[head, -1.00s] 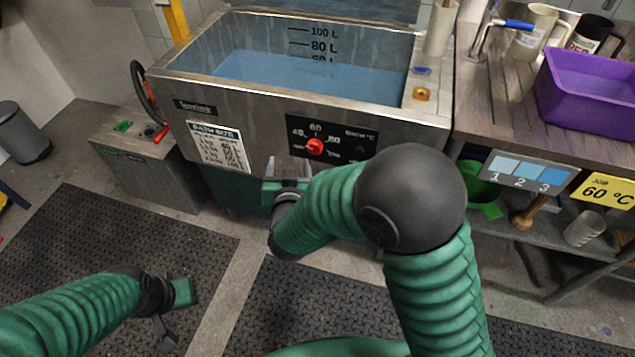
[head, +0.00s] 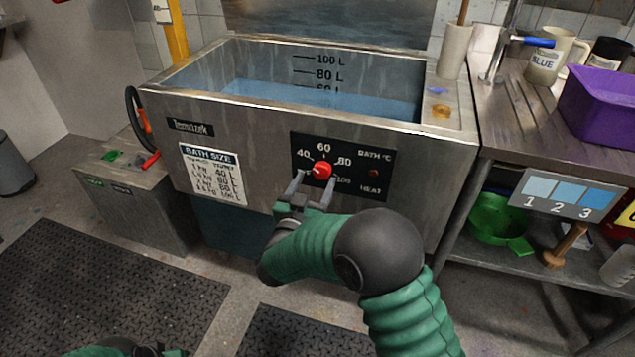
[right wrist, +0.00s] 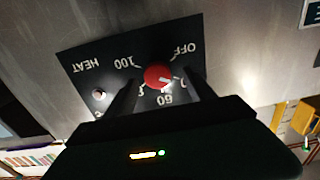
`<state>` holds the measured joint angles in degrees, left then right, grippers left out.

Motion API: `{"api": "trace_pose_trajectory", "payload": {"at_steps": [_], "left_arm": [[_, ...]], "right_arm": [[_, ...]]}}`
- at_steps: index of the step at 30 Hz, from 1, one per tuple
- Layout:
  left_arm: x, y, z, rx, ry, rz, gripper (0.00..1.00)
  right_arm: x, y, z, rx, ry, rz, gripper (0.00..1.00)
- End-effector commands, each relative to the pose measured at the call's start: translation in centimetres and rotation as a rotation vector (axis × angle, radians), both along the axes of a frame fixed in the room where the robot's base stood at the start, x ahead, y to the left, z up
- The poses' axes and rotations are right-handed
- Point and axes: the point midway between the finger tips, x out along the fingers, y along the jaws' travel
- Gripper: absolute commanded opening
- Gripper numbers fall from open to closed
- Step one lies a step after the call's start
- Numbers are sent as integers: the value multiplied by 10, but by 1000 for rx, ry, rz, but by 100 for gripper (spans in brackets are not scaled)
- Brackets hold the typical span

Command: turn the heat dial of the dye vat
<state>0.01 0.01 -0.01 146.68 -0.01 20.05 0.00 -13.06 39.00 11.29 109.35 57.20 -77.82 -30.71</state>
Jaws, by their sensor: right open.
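The dye vat (head: 255,150) is a steel tub of blue liquid in the head view. Its black front panel carries a red heat dial (head: 322,170) marked 40, 60, 80 and 100. The dial's white mark seems to point toward the 40 side. My right gripper (head: 314,182) is open just in front of the dial, one finger to each side. The right wrist view, upside down, shows the dial (right wrist: 158,77) between the open fingers (right wrist: 163,88); I cannot tell whether they touch it. My left gripper (head: 165,352) barely shows at the bottom edge.
A small lamp (head: 374,173) sits right of the dial. A bath size chart (head: 210,172) is on the vat's left front. A steel bench with a purple tub (head: 605,105) stands to the right, a green bowl (head: 495,218) below. A low steel box (head: 130,190) stands left.

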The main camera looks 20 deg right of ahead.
Motion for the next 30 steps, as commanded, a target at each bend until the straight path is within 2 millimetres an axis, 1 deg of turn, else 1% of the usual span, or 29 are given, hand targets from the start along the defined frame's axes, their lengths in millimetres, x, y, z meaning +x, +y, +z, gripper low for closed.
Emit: {"api": "trace_pose_trajectory", "payload": {"at_steps": [1,3,6,14,17,28,30], "left_arm": [[0,0,-6,0,0,0,0],[0,0,-8,0,0,0,0],[0,0,-9,0,0,0,0],[0,0,-8,0,0,0,0],[0,0,-8,0,0,0,0],[0,0,-8,0,0,0,0],[0,0,-8,0,0,0,0]], "right_arm": [[8,-7,-3,1,-1,-4,63],[16,-12,-2,1,-1,-2,63],[22,-17,-1,1,0,-1,63],[24,-17,0,0,1,0,63],[24,-17,0,0,1,0,51],[24,-16,0,1,1,1,3],[24,-16,0,1,1,1,1]]}}
